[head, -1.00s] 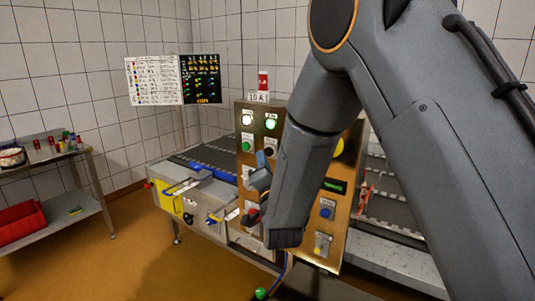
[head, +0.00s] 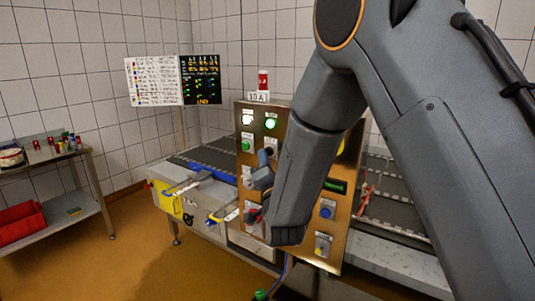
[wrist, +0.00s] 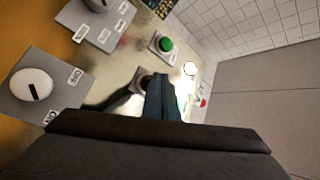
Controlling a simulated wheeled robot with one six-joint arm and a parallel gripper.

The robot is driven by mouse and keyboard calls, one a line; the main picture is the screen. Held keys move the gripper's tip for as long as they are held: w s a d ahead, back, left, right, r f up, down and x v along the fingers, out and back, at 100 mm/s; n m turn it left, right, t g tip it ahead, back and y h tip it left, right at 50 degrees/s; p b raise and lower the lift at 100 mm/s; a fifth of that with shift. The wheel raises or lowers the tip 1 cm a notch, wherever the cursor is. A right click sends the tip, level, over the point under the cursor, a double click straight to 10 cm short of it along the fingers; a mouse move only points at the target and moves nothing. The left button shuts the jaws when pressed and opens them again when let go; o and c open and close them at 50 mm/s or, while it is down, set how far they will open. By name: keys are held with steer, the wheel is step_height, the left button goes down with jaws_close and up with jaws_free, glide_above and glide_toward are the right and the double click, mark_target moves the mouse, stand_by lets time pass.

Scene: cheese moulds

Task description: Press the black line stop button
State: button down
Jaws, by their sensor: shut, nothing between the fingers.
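The black button (head: 270,143) is on the upper part of the brass control panel (head: 280,108), right of a green button (head: 247,145) and below a lit green lamp (head: 270,123). My gripper (head: 263,156) is shut and empty, with its fingertips close in front of the black button. In the wrist view, the shut fingertips (wrist: 160,78) overlap a dark round button (wrist: 142,78), likely the black one, and partly hide it. The green button (wrist: 166,45) shows beside them. I cannot tell whether the fingertips touch the button.
My arm hides the middle of the panel. In the wrist view, a white rotary knob (wrist: 31,88) is at left. A conveyor (head: 212,155) runs behind the panel. A shelf cart (head: 90,205) stands left.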

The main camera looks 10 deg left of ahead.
steer(key=shift+w+d+b, duration=0.2)
steer(key=shift+w+b, duration=0.1)
steer(key=shift+w, duration=0.15)
stand_by(0.5)
stand_by(0.4)
steer(key=shift+s+a, duration=0.35)
steer(key=shift+s, duration=0.5)
steer(key=s, duration=0.1)
steer(key=s+a, duration=0.1)
steer(key=s, duration=0.1)
steer(key=s+a, duration=0.1)
steer(key=shift+s, duration=0.3)
steer(key=shift+s, duration=0.1)
stand_by(0.4)
